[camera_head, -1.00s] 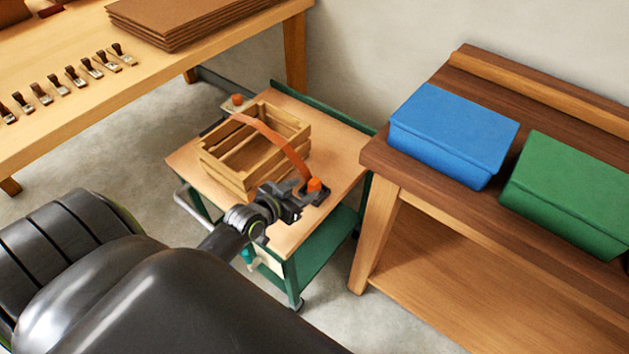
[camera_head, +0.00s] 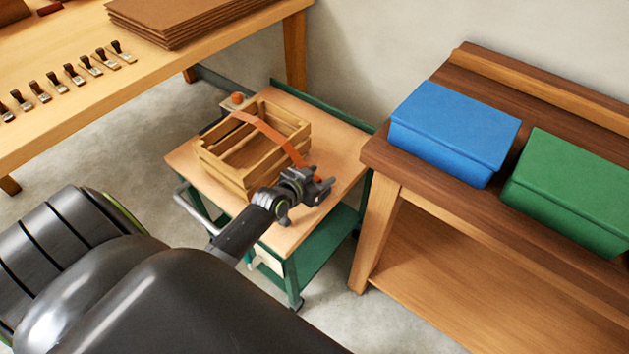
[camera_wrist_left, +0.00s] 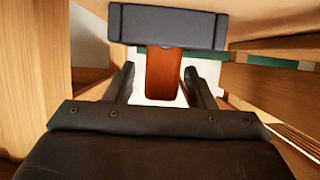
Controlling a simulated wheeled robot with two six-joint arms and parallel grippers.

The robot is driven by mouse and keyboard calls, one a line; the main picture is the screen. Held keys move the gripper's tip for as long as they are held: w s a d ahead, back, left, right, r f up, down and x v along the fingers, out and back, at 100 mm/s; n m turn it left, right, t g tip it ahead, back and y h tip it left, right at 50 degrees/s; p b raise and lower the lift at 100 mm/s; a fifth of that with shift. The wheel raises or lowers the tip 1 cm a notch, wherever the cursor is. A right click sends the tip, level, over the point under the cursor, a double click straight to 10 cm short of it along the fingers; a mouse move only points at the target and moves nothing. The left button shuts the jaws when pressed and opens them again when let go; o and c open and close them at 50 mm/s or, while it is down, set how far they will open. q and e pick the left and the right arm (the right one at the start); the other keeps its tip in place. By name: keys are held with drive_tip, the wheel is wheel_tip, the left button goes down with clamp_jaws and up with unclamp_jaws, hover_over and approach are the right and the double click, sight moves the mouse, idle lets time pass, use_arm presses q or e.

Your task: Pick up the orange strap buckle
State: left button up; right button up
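The orange strap (camera_head: 268,131) arches over the wooden crate (camera_head: 240,180) on the small cart. Its near end runs down behind my left gripper (camera_head: 318,190), which hides the orange buckle at the cart's near right in the head view. In the left wrist view an orange piece (camera_wrist_left: 163,75), buckle or strap end, sits between the two dark fingers, below a dark block (camera_wrist_left: 168,27). Gaps show between it and the fingers of my left gripper (camera_wrist_left: 158,80), so the gripper looks open around it. My right gripper is not in view.
The cart top (camera_head: 335,150) has free room right of the crate. An orange knob (camera_head: 237,98) stands at its far left corner. A dark bench with blue (camera_head: 452,130) and green (camera_head: 570,190) boxes stands close on the right. A workbench (camera_head: 150,90) is behind left.

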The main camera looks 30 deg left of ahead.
use_arm(q)
clamp_jaws()
